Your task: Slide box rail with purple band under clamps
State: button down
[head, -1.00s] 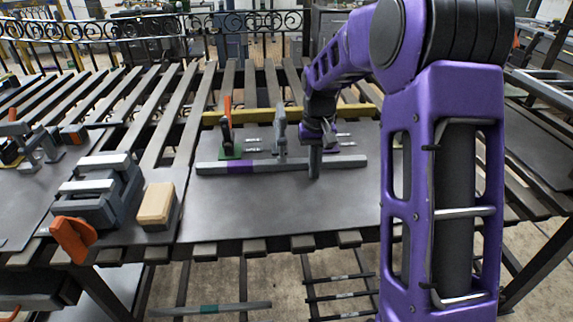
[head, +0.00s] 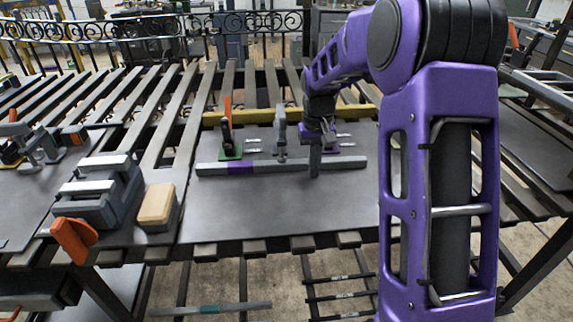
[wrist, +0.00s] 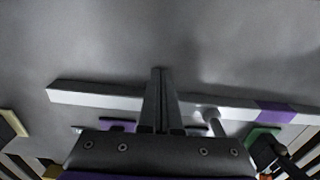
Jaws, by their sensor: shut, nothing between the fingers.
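The grey box rail (head: 270,168) with a purple band (head: 240,168) lies on the dark metal sheet (head: 270,215), running left to right in front of the clamps. The band is left of the rail's middle; in the wrist view (wrist: 275,113) it is on the right. A clamp with an orange handle and green base (head: 228,140) stands behind the rail at left. A grey clamp (head: 281,135) stands behind its middle. A purple clamp base (head: 350,149) shows at right, partly hidden by my arm. My gripper (head: 315,172) is shut and empty, fingers down at the rail's right half; contact is unclear.
A grey vise (head: 100,195) with an orange handle and a tan-topped block (head: 156,205) stand left of the sheet. A yellow bar (head: 350,111) runs behind the clamps. A rail with a teal band (head: 210,309) lies below the table. The sheet's front is clear.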

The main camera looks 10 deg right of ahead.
jog(key=shift+w+p, duration=0.6)
jog(key=shift+w, duration=0.6)
jog(key=shift+s+b, duration=0.35)
jog(key=shift+s, duration=0.9)
notch_tip(320, 180, up, 8)
jog(key=p, duration=0.6)
